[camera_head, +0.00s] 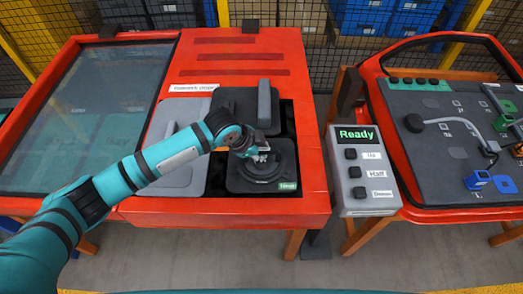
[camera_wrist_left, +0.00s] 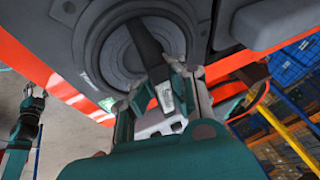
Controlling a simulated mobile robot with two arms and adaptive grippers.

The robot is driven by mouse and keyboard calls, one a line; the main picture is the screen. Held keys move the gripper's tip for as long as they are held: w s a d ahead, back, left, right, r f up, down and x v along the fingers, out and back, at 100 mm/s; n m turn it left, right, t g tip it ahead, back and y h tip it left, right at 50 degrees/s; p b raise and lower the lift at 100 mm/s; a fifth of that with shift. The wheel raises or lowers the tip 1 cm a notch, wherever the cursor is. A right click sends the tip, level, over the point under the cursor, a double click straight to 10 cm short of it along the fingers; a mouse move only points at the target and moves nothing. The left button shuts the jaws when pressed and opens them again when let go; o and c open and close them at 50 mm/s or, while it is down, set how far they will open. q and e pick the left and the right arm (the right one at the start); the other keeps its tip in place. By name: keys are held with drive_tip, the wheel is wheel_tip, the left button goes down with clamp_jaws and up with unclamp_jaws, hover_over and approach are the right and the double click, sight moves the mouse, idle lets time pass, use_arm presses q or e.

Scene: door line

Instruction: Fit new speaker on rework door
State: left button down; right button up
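A round dark speaker (camera_head: 262,176) lies on a dark square tray in the red station, with a small green label (camera_head: 287,186) at its corner. It fills the top of the left wrist view (camera_wrist_left: 112,48), with a dark bar (camera_wrist_left: 146,42) across it. My left gripper (camera_head: 260,153) is low over the speaker; in the left wrist view its fingers (camera_wrist_left: 156,84) lie on either side of the bar. Whether they touch it I cannot tell. My right gripper (camera_wrist_left: 36,92) shows small in the left wrist view, fingertips apart and empty. The door panel (camera_head: 445,130) lies in a red frame at right.
A grey control box (camera_head: 359,170) reading "Ready" stands between station and door. Other grey covers with upright handles (camera_head: 264,103) sit beside and behind the speaker. A dark glass panel (camera_head: 80,110) fills the left side. A cable and blue and green parts sit on the door.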

use_arm(q)
drive_tip(key=shift+f+b, duration=0.6)
drive_tip(key=shift+f, duration=0.45)
drive_tip(key=shift+f, duration=0.25)
drive_tip(key=shift+s+f, duration=0.1)
drive_tip(key=shift+f, duration=0.1)
idle(0.4)
drive_tip(key=c, duration=2)
unclamp_jaws()
drive_tip(key=o, duration=0.5)
drive_tip(key=shift+o, duration=0.2)
drive_tip(key=shift+a+f, duration=0.1)
drive_tip(key=v, duration=1.2)
